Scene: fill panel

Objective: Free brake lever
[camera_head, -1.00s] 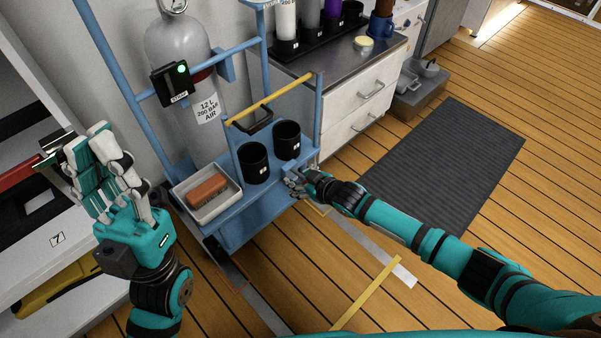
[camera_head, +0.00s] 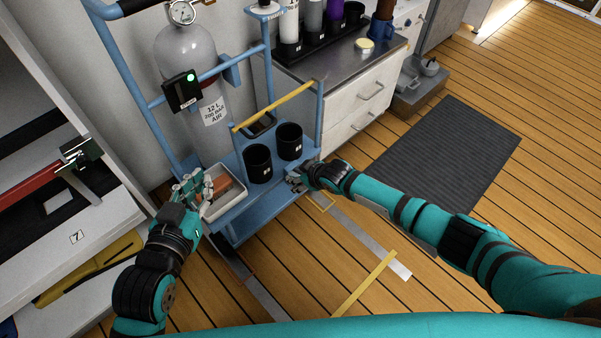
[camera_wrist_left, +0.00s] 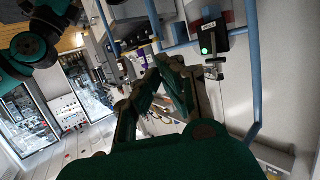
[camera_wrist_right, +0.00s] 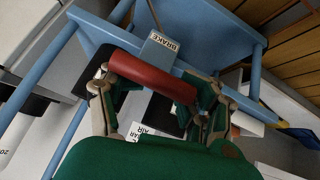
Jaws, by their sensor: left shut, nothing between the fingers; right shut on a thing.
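A plate lettered BRAKE (camera_wrist_right: 163,42) sits on the blue frame of a cart in the right wrist view. My right gripper (camera_wrist_right: 152,95) is shut on a red cylindrical handle (camera_wrist_right: 150,75) just below that plate. In the head view my right gripper (camera_head: 295,180) is low at the cart's front right corner, and its fingers hide the handle. My left gripper (camera_head: 188,185) is shut and empty, in front of the left end of the white tray on the cart. It also shows in the left wrist view (camera_wrist_left: 165,70), its fingers close together.
The blue cart (camera_head: 225,218) carries a grey air cylinder (camera_head: 188,60), two black cups (camera_head: 258,163) and a white tray (camera_head: 233,207) with an orange-red block (camera_head: 226,185). A white shelf unit (camera_head: 110,225) stands left, a drawer cabinet (camera_head: 345,110) behind right.

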